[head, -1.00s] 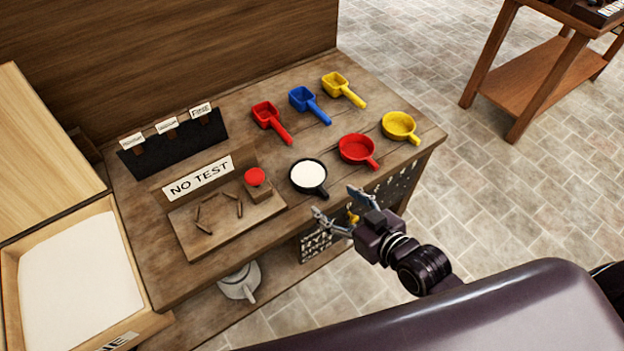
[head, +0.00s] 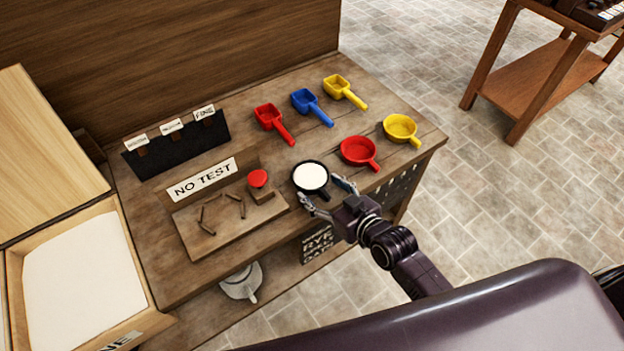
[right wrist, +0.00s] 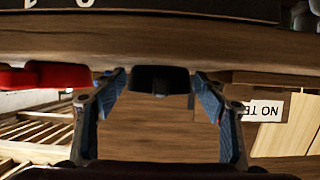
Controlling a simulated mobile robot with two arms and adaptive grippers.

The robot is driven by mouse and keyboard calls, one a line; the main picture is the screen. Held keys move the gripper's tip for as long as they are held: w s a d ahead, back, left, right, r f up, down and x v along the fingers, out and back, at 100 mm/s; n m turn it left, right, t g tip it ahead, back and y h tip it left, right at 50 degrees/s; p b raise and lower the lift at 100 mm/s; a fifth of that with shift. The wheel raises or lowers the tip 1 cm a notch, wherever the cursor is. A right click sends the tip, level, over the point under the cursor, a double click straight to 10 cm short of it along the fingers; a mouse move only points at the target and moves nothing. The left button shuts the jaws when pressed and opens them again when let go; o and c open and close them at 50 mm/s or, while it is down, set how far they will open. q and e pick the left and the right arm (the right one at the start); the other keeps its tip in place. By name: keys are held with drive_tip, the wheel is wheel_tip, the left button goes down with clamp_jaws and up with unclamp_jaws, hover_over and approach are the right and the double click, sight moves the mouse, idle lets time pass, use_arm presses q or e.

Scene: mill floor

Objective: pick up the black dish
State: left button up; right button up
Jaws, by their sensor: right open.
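The black dish (head: 310,177) is a small round pan with white contents and a short handle toward me. It stands on the wooden workbench (head: 270,235) near its front edge. My right gripper (head: 326,193) is open at the handle side of the dish, with one finger on each side of the handle. In the right wrist view a dark block-like end, which looks like the handle (right wrist: 161,80), shows between the open fingers, apart from both. My left gripper is not in view.
A red dish (head: 358,151) and a yellow dish (head: 400,128) stand to the right. Red, blue and yellow scoops (head: 311,106) lie behind. A red button (head: 258,178) on a block and a NO TEST sign (head: 202,178) are to the left. A flour bin (head: 85,275) stands far left.

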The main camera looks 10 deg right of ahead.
clamp_jaws()
idle(0.4)
drive_tip(key=shift+r, duration=0.15)
